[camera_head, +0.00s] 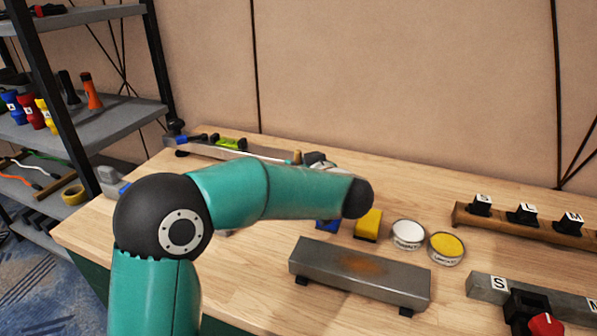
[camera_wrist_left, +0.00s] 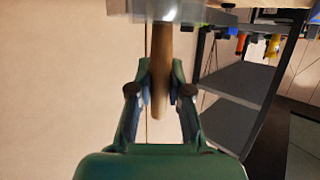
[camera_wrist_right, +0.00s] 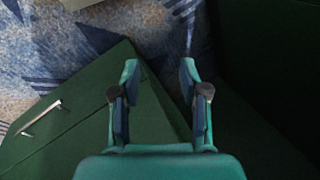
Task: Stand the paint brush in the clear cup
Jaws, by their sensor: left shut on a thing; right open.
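My left gripper (camera_wrist_left: 160,88) is shut on the brown wooden handle of the paint brush (camera_wrist_left: 161,65) in the left wrist view. A grey, shiny part crosses the top edge there; I cannot tell whether it is the brush's metal band or the clear cup. In the head view the left gripper (camera_head: 316,159) is mostly hidden behind my forearm, with a small brown piece of the handle (camera_head: 297,157) beside it. I cannot make out the clear cup in the head view. My right gripper (camera_wrist_right: 158,80) is open and empty, away from the worktop.
The wooden worktop (camera_head: 500,190) holds a grey metal block (camera_head: 358,275), a yellow block (camera_head: 368,225), a white tin (camera_head: 408,234), a yellow tin (camera_head: 446,248) and a lettered rail (camera_head: 525,226). Shelves (camera_head: 110,120) stand left. Green panels (camera_wrist_right: 75,115) and carpet lie below the right gripper.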

